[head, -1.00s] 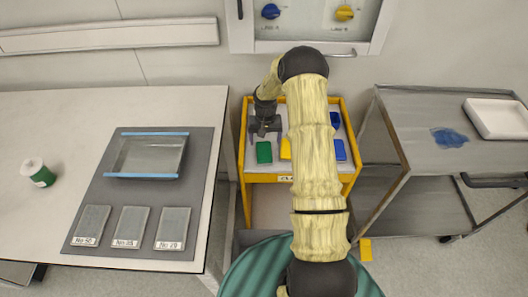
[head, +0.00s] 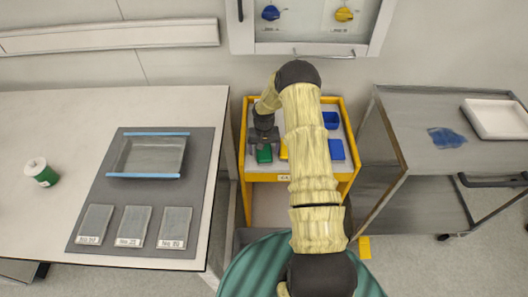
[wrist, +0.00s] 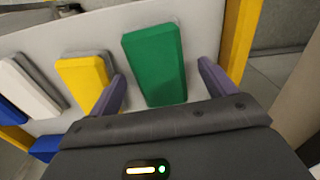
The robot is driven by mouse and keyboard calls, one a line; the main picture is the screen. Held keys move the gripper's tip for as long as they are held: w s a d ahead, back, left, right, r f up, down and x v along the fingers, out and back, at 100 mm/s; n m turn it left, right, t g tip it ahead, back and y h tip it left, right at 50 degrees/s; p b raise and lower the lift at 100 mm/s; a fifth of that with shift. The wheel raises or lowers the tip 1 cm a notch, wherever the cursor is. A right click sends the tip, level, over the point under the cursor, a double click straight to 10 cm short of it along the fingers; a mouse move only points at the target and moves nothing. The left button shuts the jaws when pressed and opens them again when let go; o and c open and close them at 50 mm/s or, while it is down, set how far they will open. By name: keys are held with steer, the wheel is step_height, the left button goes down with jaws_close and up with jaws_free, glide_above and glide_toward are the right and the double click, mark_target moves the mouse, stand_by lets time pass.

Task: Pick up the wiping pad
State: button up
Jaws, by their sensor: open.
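A green pad (head: 264,155) lies on the pale top tray of the yellow cart, at its left side. In the wrist view the green pad (wrist: 154,62) lies between my gripper's two spread fingers, with a gap to each. My gripper (head: 262,139) is open and empty, over the far end of the green pad and partly hiding it. A yellow pad (wrist: 83,80) lies beside it, near one finger, with a white pad (wrist: 30,88) beyond. Whether the fingers have reached pad height is unclear.
The yellow cart (head: 349,177) also holds a blue pad (head: 336,149) and a blue bin (head: 331,120). A grey cart (head: 400,105) with a blue cloth (head: 447,137) and white tray (head: 497,118) stands right. The white table (head: 40,120) is left.

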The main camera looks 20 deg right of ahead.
mark_target(264, 150)
steer(key=shift+c, duration=0.4)
steer(key=c, duration=1)
step_height(264, 150, up, 10)
steer(key=b, duration=0.2)
